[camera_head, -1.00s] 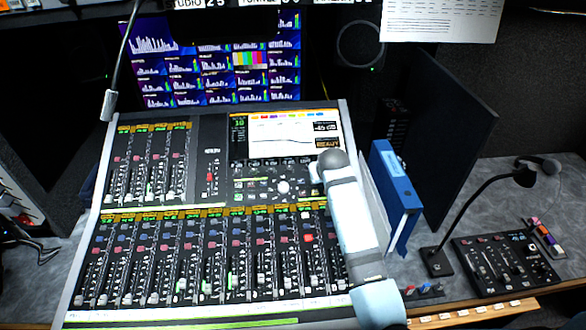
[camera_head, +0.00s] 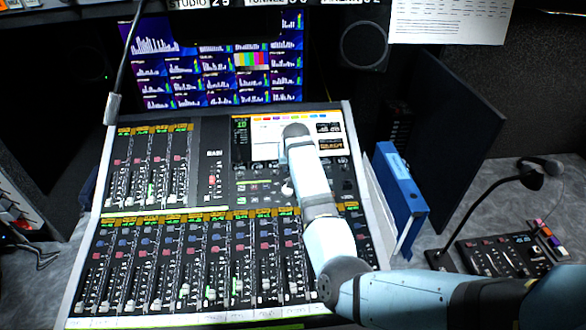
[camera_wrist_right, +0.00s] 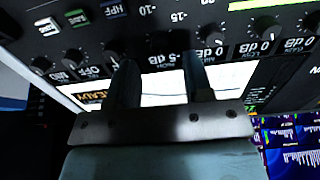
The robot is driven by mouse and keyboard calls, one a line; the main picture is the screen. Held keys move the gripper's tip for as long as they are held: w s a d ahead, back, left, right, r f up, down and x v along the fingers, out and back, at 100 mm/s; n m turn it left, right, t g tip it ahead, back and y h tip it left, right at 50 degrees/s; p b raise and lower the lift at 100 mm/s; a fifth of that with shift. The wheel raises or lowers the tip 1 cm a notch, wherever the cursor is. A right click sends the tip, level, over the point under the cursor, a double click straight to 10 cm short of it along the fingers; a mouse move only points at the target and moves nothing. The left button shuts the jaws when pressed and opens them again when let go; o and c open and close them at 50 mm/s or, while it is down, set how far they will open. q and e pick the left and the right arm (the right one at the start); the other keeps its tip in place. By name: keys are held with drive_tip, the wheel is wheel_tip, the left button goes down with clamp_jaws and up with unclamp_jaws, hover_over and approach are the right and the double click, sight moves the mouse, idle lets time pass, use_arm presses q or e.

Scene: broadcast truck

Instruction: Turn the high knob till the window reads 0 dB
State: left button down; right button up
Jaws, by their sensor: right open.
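The mixing console (camera_head: 217,152) fills the middle of the head view, with a bright screen (camera_head: 262,128) at its upper right. My right arm reaches over it from the lower right, and the arm hides the knob row there. In the right wrist view, upside down, my right gripper (camera_wrist_right: 160,62) has two fingers apart. The high knob (camera_wrist_right: 163,42) appears dark and blurred between and just beyond the fingertips. Its window (camera_wrist_right: 178,58) appears to read -5 dB. I cannot tell whether the fingers touch the knob. My left gripper is not in view.
In the wrist view, a neighbouring knob (camera_wrist_right: 212,36) stands close beside the fingers, with a 0 dB window beneath it. A blue binder (camera_head: 401,188) stands right of the console. A gooseneck microphone (camera_head: 528,178) and small control panel (camera_head: 505,260) are farther right.

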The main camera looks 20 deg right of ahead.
drive_tip(key=shift+x, duration=1.8)
clamp_jaws()
drive_tip(key=shift+m, duration=0.3)
drive_tip(key=m+p, duration=0.1)
drive_tip(key=m, duration=0.2)
drive_tip(key=shift+m+p, duration=0.45)
drive_tip(key=shift+m, duration=0.65)
